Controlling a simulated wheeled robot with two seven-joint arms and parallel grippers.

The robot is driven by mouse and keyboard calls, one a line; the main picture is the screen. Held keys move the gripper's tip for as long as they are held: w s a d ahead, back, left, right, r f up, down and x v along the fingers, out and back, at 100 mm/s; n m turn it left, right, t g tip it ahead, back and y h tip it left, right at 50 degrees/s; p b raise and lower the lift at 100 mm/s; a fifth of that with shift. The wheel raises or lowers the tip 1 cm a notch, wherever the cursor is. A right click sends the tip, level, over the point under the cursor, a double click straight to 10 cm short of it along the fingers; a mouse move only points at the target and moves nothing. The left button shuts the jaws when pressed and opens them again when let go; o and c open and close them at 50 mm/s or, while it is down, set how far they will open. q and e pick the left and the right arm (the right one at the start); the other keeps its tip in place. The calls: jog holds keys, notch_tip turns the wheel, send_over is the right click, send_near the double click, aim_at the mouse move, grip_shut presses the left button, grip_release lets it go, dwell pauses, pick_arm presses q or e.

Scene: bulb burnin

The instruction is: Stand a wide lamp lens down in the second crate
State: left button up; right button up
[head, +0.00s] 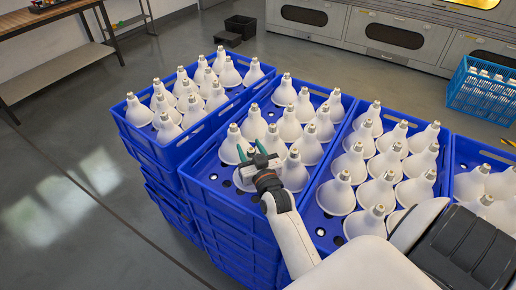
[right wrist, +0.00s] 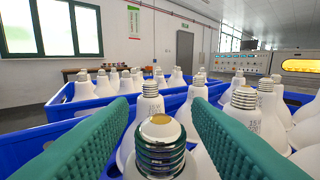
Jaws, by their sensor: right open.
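White wide lamps (head: 305,147) stand lens down with their metal screw caps up in the blue crates. The crate second from the left (head: 222,222) holds several of them, with bare perforated floor at its near left corner (head: 212,178). My right gripper (head: 252,150) is over this crate's near part, its green fingers apart. In the right wrist view, the open fingers (right wrist: 160,125) flank a lamp's screw cap (right wrist: 160,150) in the foreground; I cannot tell whether they touch it. The forearm and gripper hide part of the near lamps. My left gripper is not in view.
A crate stack (head: 165,160) with lamps stands at the left, another crate (head: 310,205) right of the middle one, and one more at the right edge (head: 462,162). A light blue basket (head: 470,98) stands behind. A table (head: 55,20) is back left; the floor at left is clear.

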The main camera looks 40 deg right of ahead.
jog(key=p+v, duration=0.3)
jog(key=v, duration=0.7)
jog(key=shift+s, duration=0.3)
jog(key=shift+a, duration=0.1)
